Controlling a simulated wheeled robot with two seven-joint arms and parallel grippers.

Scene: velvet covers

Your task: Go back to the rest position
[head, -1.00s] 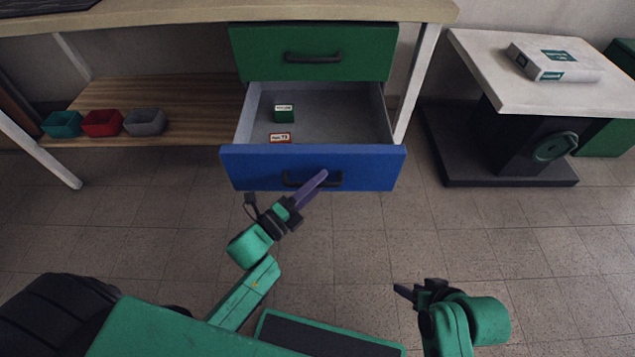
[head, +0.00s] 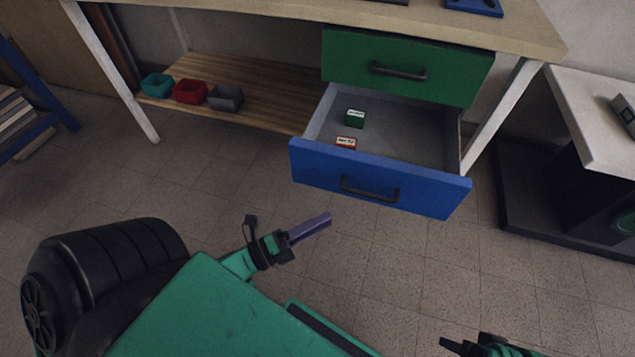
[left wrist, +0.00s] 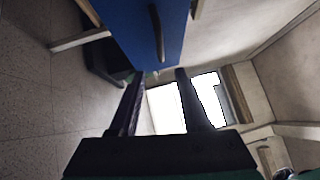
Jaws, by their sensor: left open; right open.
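My left gripper (head: 308,229) is in front of and below the open blue drawer (head: 378,182), apart from its handle. It is open and empty; its two fingers (left wrist: 160,100) stand apart in the left wrist view, with the blue drawer front (left wrist: 140,30) beyond them. My right gripper (head: 460,346) shows only partly at the bottom edge of the head view, low over the floor, and nothing shows in it.
The blue drawer holds a green box (head: 355,119) and a red-and-white box (head: 346,142). A closed green drawer (head: 440,75) is above it. Teal, red and grey bins (head: 225,98) sit on the wooden shelf. A white side table (head: 605,120) stands at right. Floor in front is clear.

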